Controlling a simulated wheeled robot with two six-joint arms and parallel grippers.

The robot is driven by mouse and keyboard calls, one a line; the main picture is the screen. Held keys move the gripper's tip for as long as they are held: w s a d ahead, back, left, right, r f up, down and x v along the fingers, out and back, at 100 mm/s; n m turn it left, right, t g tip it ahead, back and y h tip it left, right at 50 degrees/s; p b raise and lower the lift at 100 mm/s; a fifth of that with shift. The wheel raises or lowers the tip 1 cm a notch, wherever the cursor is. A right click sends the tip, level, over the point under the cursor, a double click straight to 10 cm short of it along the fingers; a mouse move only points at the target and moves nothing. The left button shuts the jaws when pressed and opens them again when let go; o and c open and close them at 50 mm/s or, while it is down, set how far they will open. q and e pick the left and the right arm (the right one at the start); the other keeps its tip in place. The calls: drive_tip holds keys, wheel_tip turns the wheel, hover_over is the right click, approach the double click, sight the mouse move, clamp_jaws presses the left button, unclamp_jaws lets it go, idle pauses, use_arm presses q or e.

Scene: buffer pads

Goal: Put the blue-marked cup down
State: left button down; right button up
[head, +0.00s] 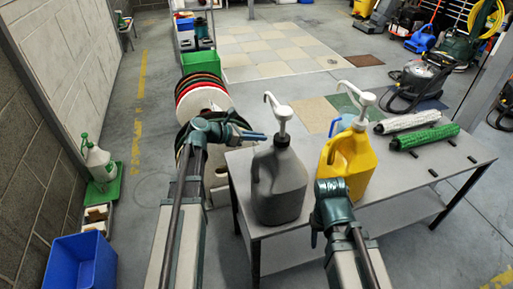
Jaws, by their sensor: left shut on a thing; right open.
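My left gripper (255,136) is beyond the table's left edge, in front of the round pads. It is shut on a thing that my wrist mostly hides. A small pale shape (221,171) below the wrist may be part of the blue-marked cup, but I cannot make out a blue mark. My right gripper (332,188) is open, just in front of the yellow jug; its fingers are mostly hidden. The grey table (440,190) carries a grey pump jug (279,187) and a yellow pump jug (352,160). A light blue container (336,126) stands partly hidden behind the yellow jug.
A white roller (407,121) and a green roller (428,137) lie at the table's back right, with small black pieces nearby. Stacked round pads (203,95) stand left of the table. A blue bin (80,263) is at front left. The table's front right is clear.

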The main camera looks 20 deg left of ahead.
sight(255, 145)
use_arm(q)
drive_tip(key=shift+s+a, duration=0.2)
drive_tip(key=shift+s, duration=0.3)
drive_tip(key=shift+f, duration=0.15)
wheel_tip(255, 145, down, 4)
drive_tip(key=b, duration=0.3)
drive_tip(key=shift+r+b, duration=0.25)
drive_tip(key=shift+b, duration=0.1)
drive_tip(key=shift+r, duration=0.15)
drive_tip(key=c, duration=0.9)
unclamp_jaws()
drive_tip(key=shift+a, duration=0.1)
